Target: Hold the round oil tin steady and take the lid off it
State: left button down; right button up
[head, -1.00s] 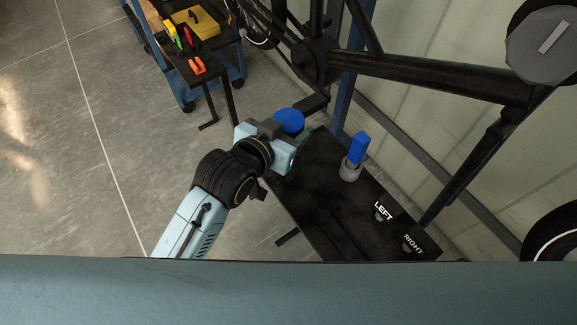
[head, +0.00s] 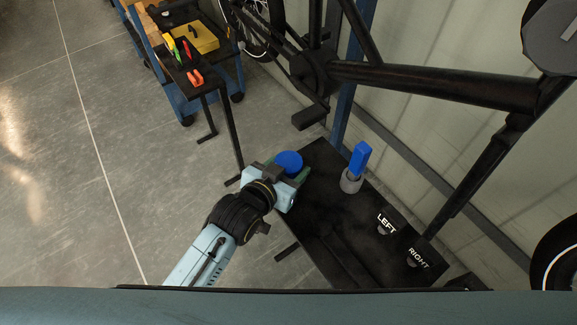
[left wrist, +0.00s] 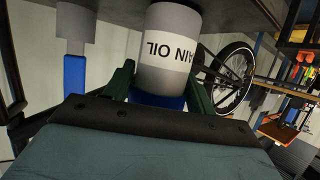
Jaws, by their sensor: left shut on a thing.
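The round oil tin (left wrist: 168,55) is grey with a white band of black lettering and shows upside down in the left wrist view. Its blue lid (head: 289,162) is on it and shows as a round disc in the head view. My left gripper (head: 290,176) is shut on the tin, with a green finger on each side near the lid end. In the left wrist view the palm hides part of the lid. I cannot tell whether the tin's base touches the black tray. My right gripper is not in view.
The black tray (head: 345,225) has LEFT and RIGHT labels. A blue-handled thing (head: 360,160) stands in a grey holder on it. A dark bike frame (head: 430,80) crosses above and behind. A blue cart (head: 185,100) with tools stands far left. Open floor lies left.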

pick_arm(q)
jog(key=shift+c, duration=2.4)
grip_release()
jog(key=shift+f, duration=0.15)
jog(key=shift+r, duration=0.2)
jog(key=p+v, duration=0.2)
jog(key=v, duration=1)
jog(key=shift+f, duration=0.15)
